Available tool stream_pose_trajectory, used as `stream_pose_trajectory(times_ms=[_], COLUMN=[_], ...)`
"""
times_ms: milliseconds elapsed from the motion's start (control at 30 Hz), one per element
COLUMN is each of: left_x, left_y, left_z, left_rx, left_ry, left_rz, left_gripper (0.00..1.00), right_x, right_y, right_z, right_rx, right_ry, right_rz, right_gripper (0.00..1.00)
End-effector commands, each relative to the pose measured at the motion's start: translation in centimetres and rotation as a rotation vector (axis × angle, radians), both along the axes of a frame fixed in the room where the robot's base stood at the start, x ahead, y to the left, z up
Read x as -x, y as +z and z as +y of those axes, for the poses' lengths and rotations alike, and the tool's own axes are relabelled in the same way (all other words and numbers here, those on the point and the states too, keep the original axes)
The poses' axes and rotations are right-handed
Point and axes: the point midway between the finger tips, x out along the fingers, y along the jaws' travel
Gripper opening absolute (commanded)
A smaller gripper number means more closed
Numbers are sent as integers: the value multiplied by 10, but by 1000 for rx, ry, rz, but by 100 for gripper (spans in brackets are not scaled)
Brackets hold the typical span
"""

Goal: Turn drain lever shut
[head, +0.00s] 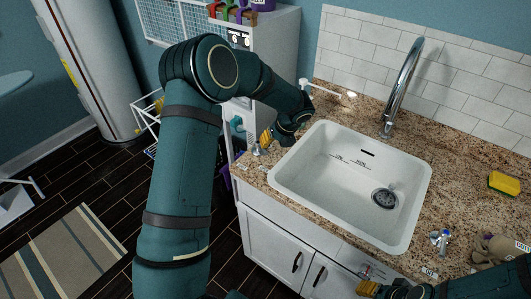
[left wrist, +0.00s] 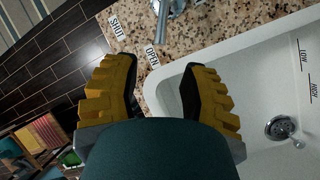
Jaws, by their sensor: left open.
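A chrome lever (left wrist: 161,22) stands on the granite counter at the top edge of the left wrist view, partly cut off. Labels reading SHUT (left wrist: 115,26) and OPEN (left wrist: 152,56) lie beside it, and its lower end points towards OPEN. My left gripper (left wrist: 160,75) is open and empty, its yellow fingers apart near the counter edge and the sink's corner. In the head view my left gripper (head: 266,138) is beside a small chrome fitting (head: 257,150) left of the white sink (head: 310,190). My right gripper (head: 370,287) is at the bottom edge, its jaws unclear.
The drain (head: 384,198) has a small upright piece in it. A tall chrome faucet (head: 402,85) stands behind the sink. A blue-marked tap (head: 440,238), a brownish object (head: 497,248) and a yellow sponge (head: 504,183) are to the right. A white cabinet (head: 276,38) stands behind my left arm.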

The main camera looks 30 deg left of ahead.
Motion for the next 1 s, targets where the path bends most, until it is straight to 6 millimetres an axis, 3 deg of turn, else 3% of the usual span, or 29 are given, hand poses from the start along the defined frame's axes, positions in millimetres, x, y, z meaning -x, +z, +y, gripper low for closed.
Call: stream_pose_trajectory(times_ms=[200,400,900,1000], left_x=[-3,-6,-7,-7], left_y=[-41,-67,-79,-79], left_z=[18,30,36,36], left_rx=[1,1,0,0], left_ry=[1,1,1,0], left_rz=[3,2,0,0], left_gripper=[43,43,46,11], right_x=[0,0,0,0], right_y=[-1,-2,-2,-2], right_z=[0,0,0,0], right_rx=[0,0,0,0], right_ry=[1,1,1,1], right_rz=[0,0,0,0], right_gripper=[47,47,47,47])
